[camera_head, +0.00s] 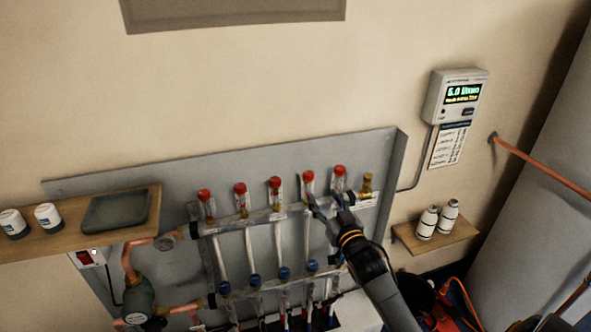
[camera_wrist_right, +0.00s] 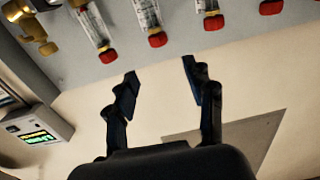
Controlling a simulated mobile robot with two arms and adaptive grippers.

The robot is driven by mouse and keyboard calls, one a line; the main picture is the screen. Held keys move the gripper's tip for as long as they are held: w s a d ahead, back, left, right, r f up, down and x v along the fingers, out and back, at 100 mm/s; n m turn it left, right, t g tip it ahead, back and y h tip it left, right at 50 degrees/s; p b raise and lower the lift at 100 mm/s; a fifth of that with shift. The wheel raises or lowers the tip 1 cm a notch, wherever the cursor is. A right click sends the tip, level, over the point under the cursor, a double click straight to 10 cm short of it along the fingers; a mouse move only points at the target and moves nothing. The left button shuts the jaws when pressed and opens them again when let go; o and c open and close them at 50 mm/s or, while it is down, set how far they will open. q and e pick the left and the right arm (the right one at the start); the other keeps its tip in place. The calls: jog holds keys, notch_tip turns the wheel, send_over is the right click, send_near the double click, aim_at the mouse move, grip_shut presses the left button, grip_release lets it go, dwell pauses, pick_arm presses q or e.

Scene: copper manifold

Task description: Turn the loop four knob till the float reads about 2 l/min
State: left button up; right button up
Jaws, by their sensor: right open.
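The manifold carries a row of clear float tubes with red caps. The fourth from the left, which I take as loop four (camera_head: 308,177), also shows in the right wrist view as a red cap (camera_wrist_right: 157,40). Blue knobs sit on the lower bar; the fourth from the left (camera_head: 312,265) is close to my right arm. My right gripper (camera_head: 329,205) is open and empty. In the right wrist view its fingertips (camera_wrist_right: 160,70) are apart, with the loop four cap beyond the gap. The float level is too small to read. My left gripper is not in view.
A wall display (camera_head: 463,95) seems to read about 5.0, blurred; it also shows in the right wrist view (camera_wrist_right: 38,133). A shelf (camera_head: 405,238) with two white bottles is at right. A wooden shelf (camera_head: 85,238) with two jars and a dark tray is at left.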

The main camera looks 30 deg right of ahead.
aim_at(311, 177)
jog(key=p+x, duration=0.1)
jog(key=x, duration=1)
jog(key=shift+d+p, duration=0.1)
jog(key=shift+p, duration=0.3)
jog(key=shift+x, duration=0.9)
grip_shut()
